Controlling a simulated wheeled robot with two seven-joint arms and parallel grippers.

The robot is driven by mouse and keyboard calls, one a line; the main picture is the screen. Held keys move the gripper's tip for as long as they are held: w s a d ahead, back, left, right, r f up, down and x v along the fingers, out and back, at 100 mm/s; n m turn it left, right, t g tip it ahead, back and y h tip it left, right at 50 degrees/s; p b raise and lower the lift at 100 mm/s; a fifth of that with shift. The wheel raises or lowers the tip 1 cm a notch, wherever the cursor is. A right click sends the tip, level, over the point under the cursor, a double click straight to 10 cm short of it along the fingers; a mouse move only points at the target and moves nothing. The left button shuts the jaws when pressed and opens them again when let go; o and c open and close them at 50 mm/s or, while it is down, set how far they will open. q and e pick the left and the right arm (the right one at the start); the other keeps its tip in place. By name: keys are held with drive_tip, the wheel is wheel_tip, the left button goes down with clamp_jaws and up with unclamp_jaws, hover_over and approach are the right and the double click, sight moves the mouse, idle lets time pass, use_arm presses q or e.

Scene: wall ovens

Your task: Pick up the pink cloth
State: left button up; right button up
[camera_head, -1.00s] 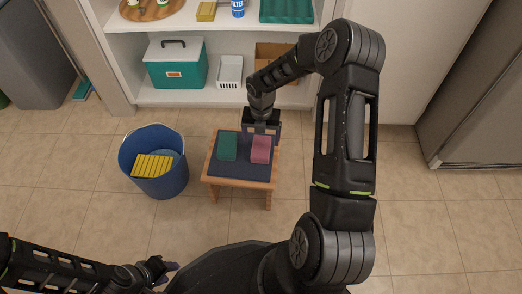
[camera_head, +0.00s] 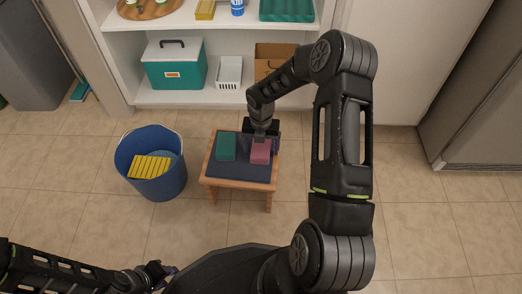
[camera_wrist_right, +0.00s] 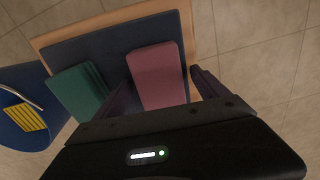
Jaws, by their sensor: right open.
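The pink cloth (camera_head: 261,152) is a folded block on the right part of a small wooden stool with a dark blue top. In the right wrist view the pink cloth (camera_wrist_right: 157,77) lies between the two fingers of my right gripper (camera_wrist_right: 165,90). My right gripper (camera_head: 262,138) is open over the cloth, with a finger on each side. I cannot tell whether the fingers touch it. My left gripper (camera_head: 160,270) is low at the left, away from the stool; its jaws are too small to judge.
The stool (camera_head: 240,184) also holds a folded green cloth (camera_head: 226,147) left of the pink one. A blue bucket (camera_head: 165,187) with a yellow striped item (camera_head: 150,167) stands left of the stool. A white shelf (camera_head: 205,98) with a teal cooler (camera_head: 175,68) is behind. Floor at right is clear.

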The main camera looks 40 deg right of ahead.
drive_tip(key=shift+c, duration=0.3)
drive_tip(key=c, duration=1.4)
